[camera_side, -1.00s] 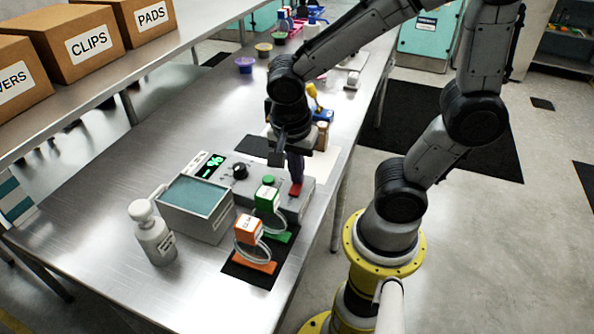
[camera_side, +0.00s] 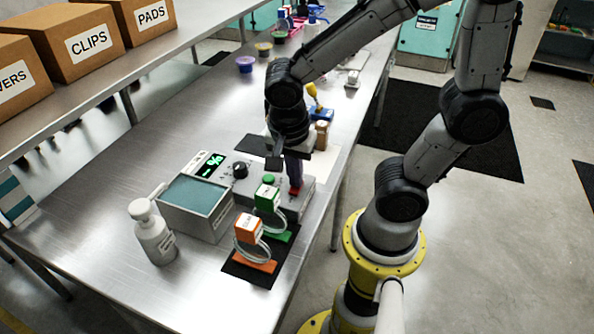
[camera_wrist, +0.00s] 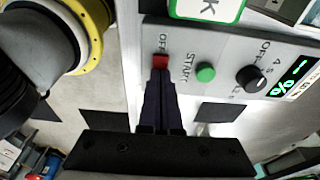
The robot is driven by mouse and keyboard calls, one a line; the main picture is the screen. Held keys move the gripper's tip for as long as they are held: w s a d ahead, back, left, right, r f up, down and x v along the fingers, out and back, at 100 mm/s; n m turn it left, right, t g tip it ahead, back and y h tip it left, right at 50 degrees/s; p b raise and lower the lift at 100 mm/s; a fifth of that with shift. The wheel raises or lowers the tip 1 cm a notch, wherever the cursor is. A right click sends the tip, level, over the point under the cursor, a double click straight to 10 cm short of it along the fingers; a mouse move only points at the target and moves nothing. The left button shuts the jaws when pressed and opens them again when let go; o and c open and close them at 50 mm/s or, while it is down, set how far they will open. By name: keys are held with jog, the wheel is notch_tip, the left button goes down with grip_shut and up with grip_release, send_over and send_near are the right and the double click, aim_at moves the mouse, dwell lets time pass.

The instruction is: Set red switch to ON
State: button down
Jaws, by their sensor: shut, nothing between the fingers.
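The red switch (camera_side: 294,191) sits at the right end of the grey control box (camera_side: 229,170). My gripper (camera_side: 293,181) points down over it, fingers shut. In the wrist view the red switch (camera_wrist: 160,61) lies right at the tips of my shut fingers (camera_wrist: 160,73). The tips cover part of it and appear to touch it; I cannot tell the contact for certain. The word OFF is printed on the panel beside the switch, on the side away from my fingers. No ON label shows; my fingers hide that side. I cannot read the switch's tilt clearly.
A green START button (camera_wrist: 205,72) and black knob (camera_wrist: 251,78) share the panel, with a lit green display (camera_side: 210,165). A bath (camera_side: 197,208), white bottle (camera_side: 153,234), and green (camera_side: 267,198) and orange (camera_side: 249,229) labelled blocks stand close by. The table's left is clear.

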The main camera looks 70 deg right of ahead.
aim_at(293, 193)
jog(key=shift+a, duration=0.25)
jog(key=shift+r, duration=0.1)
notch_tip(293, 193, up, 14)
jog(key=a, duration=0.2)
jog(key=shift+a, duration=0.35)
jog(key=shift+s+d, duration=0.1)
jog(key=shift+d, duration=0.6)
